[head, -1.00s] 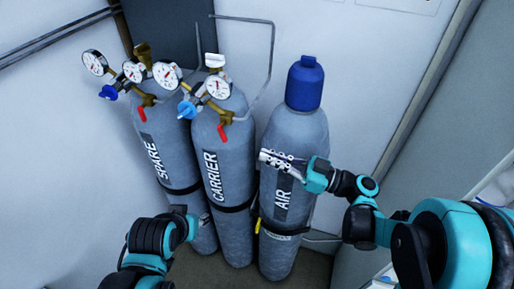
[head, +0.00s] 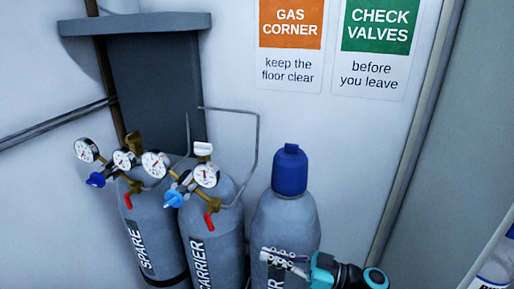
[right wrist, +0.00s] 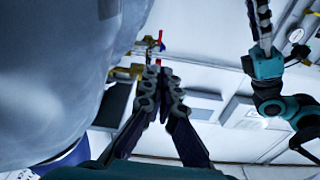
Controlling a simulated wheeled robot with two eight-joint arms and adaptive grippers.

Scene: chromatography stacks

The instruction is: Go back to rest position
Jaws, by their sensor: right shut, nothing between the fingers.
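My right gripper (head: 272,257) is in front of the grey AIR cylinder (head: 285,222), at the bottom of the head view. The cylinder has a blue cap, and the gripper covers part of its label. In the right wrist view the gripper's two fingers (right wrist: 165,78) are together at the tips with nothing between them. My left arm is out of the head view. What looks like my left gripper (right wrist: 259,22) shows side-on at the upper right of the right wrist view, its opening unclear.
The SPARE cylinder (head: 150,225) and the CARRIER cylinder (head: 212,230) stand to the left, with gauges (head: 206,175), red levers and blue knobs on top. Bent pipes run up behind. An orange sign (head: 290,25) and a green sign (head: 376,27) are on the wall.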

